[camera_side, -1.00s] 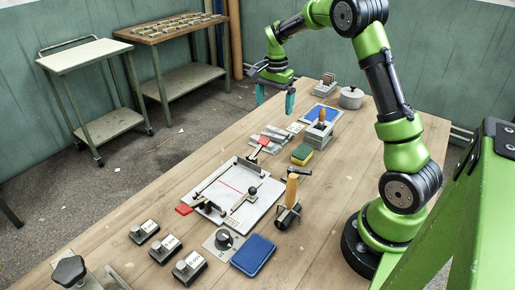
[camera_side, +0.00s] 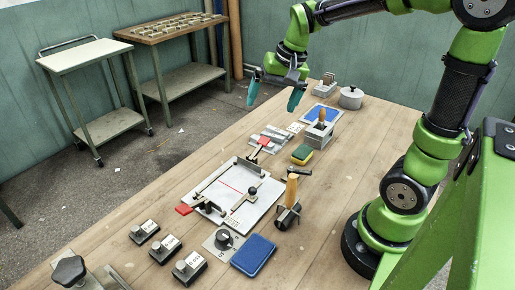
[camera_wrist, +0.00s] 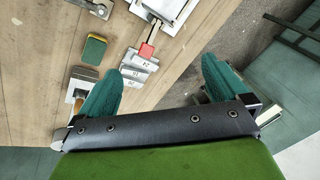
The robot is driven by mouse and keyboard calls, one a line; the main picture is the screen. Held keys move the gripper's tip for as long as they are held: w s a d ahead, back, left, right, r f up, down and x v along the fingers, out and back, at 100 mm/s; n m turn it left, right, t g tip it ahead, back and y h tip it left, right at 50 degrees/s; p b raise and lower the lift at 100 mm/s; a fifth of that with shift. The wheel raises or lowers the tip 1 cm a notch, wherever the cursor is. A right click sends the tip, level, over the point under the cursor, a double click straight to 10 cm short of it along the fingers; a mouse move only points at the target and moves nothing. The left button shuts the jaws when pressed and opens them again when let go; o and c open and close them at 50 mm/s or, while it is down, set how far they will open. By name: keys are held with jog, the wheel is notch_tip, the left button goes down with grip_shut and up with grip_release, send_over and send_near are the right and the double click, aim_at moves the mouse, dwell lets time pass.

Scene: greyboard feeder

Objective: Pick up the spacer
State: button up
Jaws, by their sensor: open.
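Several flat grey metal bars with number labels, which look like the spacers, lie side by side on the table (camera_side: 268,139). In the wrist view these bars (camera_wrist: 138,68) show near the left fingertip, partly beside a red-ended clamp handle. I cannot tell which one is the spacer of the task. My gripper (camera_side: 274,103) has its two teal fingers wide apart with nothing between them. It hangs above and beyond the bars, near the table's far left edge. In the wrist view the gripper (camera_wrist: 163,68) has floor and table edge between its fingers.
A white jig plate (camera_side: 233,192) with red-handled clamps sits nearer. A green-yellow sponge (camera_side: 302,154), a grey box (camera_side: 319,136) with a wooden-handled tool and a blue pad (camera_side: 253,255) stand around.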

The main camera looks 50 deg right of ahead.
jog(key=s+a+n+t, duration=0.1)
jog(key=s+a, duration=0.2)
jog(key=s+a+r+n+t, duration=0.1)
jog(key=s+a+n, duration=0.1)
jog(key=s+a, duration=0.1)
jog(key=s+a+r+n+t+y, duration=0.1)
jog(key=s+a+n, duration=0.1)
jog(key=s+a, duration=0.2)
jog(key=shift+s+r+t, duration=0.1)
jog(key=shift+s+t, duration=0.2)
jog(key=shift+s, duration=0.05)
jog(key=shift+c, duration=0.5)
jog(key=shift+r, duration=0.25)
jog(key=shift+c, duration=1.1)
jog(key=shift+a, duration=0.1)
jog(key=c, duration=1)
jog(key=n+g+h, duration=0.2)
jog(key=n+g, duration=0.3)
jog(key=g, duration=0.2)
send_over(273, 135)
notch_tip(273, 135, down, 7)
jog(key=f, duration=1.1)
jog(key=shift+w, duration=0.3)
jog(key=shift+s+f, duration=0.2)
jog(key=shift+f, duration=2.55)
